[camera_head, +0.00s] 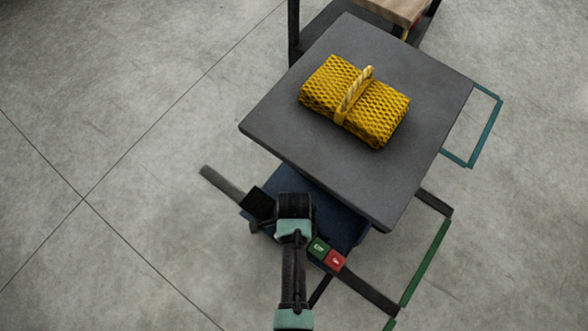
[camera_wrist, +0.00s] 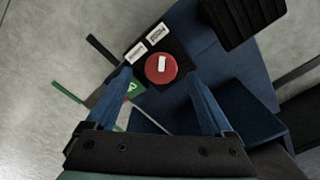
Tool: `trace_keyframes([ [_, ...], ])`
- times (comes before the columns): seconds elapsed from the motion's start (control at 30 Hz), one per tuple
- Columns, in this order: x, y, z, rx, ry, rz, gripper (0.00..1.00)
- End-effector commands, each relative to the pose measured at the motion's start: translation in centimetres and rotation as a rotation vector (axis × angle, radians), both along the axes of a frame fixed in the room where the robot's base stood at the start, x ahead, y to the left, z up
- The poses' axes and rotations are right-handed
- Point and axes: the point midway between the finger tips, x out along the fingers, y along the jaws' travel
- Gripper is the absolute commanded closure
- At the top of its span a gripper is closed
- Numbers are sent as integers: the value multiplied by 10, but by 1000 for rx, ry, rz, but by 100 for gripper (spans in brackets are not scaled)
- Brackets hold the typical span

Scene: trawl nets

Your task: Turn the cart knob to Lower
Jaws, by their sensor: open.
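The cart knob (camera_wrist: 161,68) is a red disc with a white bar handle, seen in the wrist view on a black panel. Two white labels (camera_wrist: 147,42) sit beside it, too small to read surely. My gripper (camera_wrist: 160,84) is open, with its two blue fingers on either side below the knob, apart from it as far as I can tell. In the head view my gripper (camera_head: 295,205) is over the blue cart (camera_head: 343,222), and my arm hides the knob. The cart has a grey top (camera_head: 285,122).
A folded yellow net bundle (camera_head: 355,100) with a rope handle lies on the grey top. Green and red tiles (camera_head: 327,255) lie on a dark bar beside my arm. A dark stand with a wooden piece (camera_head: 400,10) is at the back. Bare concrete floor is free at the left.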

Motion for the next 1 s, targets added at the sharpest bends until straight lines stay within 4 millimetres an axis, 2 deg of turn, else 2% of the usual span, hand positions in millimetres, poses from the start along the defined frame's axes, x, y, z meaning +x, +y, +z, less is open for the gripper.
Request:
trace_keyframes([
  [0.03, 0, 0, -12, 0, 0, 0, 14],
  [0.2, 1, 0, -23, 0, -1, 0, 14],
  [0.57, 1, 0, -25, 0, -2, 0, 15],
  [1.0, 1, 0, -25, 0, -1, 1, 94],
])
